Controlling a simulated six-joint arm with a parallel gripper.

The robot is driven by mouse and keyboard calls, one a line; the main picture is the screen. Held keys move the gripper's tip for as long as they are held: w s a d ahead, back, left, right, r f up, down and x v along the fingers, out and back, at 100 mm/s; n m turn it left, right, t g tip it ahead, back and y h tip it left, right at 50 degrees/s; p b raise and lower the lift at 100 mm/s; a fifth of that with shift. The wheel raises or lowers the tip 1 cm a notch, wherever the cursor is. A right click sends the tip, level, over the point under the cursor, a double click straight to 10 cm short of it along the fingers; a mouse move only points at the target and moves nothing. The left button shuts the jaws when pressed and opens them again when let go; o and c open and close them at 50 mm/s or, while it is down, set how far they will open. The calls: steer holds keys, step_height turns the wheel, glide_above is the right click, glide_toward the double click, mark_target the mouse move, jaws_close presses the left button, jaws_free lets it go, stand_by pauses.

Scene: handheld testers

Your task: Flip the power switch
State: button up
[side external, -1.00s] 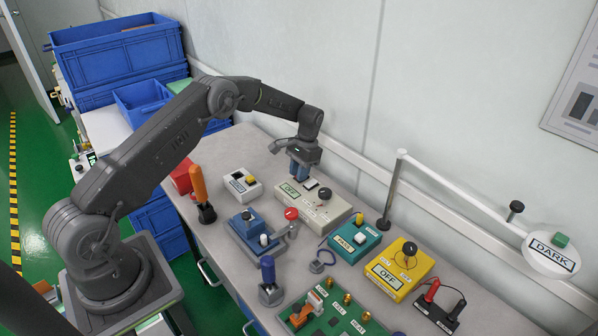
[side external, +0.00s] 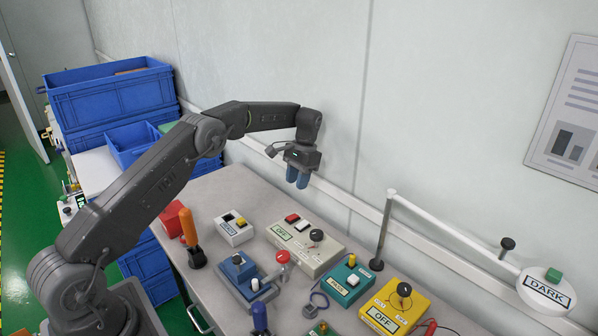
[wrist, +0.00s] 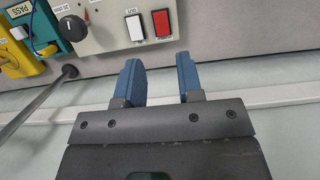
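A beige box (side external: 306,246) on the bench has an "OFF" display (side external: 282,232), a red rocker (side external: 292,218), a white rocker (side external: 302,226) and a black knob (side external: 317,235). In the wrist view, the red rocker (wrist: 162,23) and white rocker (wrist: 134,27) lie beyond my fingertips. Which control is the power switch, I cannot tell for certain. My gripper (side external: 297,178) hangs above and behind the box, near the wall, touching nothing. Its two blue fingers stand apart and empty in the wrist view (wrist: 159,65).
A yellow box (side external: 394,306) reading "OFF" and a teal tester (side external: 351,281) stand right of the beige box. A small white box (side external: 233,230) and blue fixture (side external: 245,276) stand left. A post (side external: 383,230) carries a white arm along the wall.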

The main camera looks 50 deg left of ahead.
steer(key=shift+v, duration=1.4)
steer(key=s+d+r+t, duration=0.2)
steer(key=s+d+r, duration=0.35)
steer(key=r, duration=0.35)
steer(key=s+d+r+t, duration=0.2)
steer(key=s+d+r, duration=0.2)
steer(key=s+r, duration=0.45)
steer(key=s+d+t, duration=0.2)
steer(key=s+d, duration=0.1)
steer(key=s, duration=0.8)
steer(key=s+d+f+t, duration=0.1)
steer(key=s+d+t, duration=0.1)
steer(key=s, duration=0.9)
steer(key=shift+s+d+f+t, duration=0.2)
steer(key=shift+d+f+t, duration=0.1)
steer(key=shift+d, duration=0.55)
steer(key=shift+o, duration=0.5)
